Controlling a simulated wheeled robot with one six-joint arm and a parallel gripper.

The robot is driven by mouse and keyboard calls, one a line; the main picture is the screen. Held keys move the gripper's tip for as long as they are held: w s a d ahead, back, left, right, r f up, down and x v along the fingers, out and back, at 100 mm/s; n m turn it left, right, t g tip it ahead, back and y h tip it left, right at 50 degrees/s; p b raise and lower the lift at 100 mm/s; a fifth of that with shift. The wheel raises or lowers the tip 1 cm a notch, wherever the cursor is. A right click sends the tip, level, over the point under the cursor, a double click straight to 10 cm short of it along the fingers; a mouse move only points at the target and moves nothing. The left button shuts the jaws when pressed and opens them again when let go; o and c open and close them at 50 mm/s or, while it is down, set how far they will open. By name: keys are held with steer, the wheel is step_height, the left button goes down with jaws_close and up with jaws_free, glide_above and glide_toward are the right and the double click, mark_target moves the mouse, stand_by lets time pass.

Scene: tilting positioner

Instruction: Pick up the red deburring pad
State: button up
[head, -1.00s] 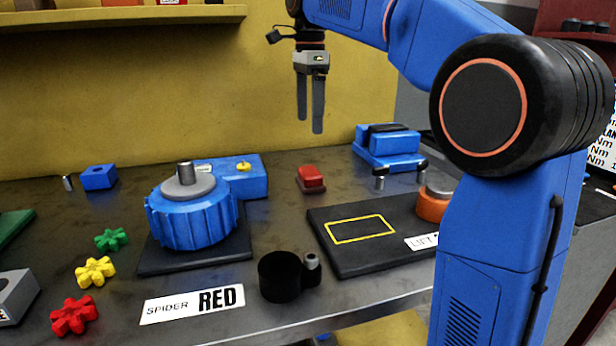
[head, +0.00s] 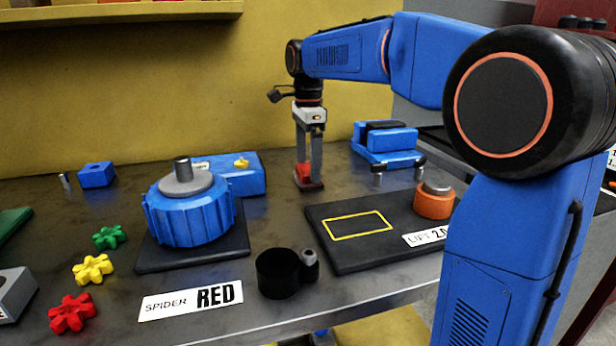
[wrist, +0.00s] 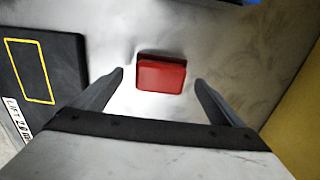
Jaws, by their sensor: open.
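The red deburring pad (head: 304,171) sits on the bench between the blue positioner and the black mat. In the wrist view the pad (wrist: 161,74) lies a little beyond and between the fingertips, with bare metal showing on both sides of it. My gripper (head: 309,184) points straight down over the pad, its fingers partly hiding it in the head view. In the wrist view my gripper (wrist: 158,78) is open and its fingers do not appear to touch the pad.
A black mat (head: 345,260) with a yellow outline and an orange round piece (head: 433,204) lies to the right. A blue vise-like block (head: 388,146) stands behind right. The blue positioner (head: 190,215) is to the left. A black ring holder (head: 280,275) stands in front.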

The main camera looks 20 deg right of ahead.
mark_target(308, 168)
steer(key=shift+f, duration=1.35)
steer(key=shift+c, duration=0.3)
steer(key=c, duration=1.1)
steer(key=shift+r, duration=0.15)
step_height(308, 168, up, 10)
steer(key=shift+f, duration=0.1)
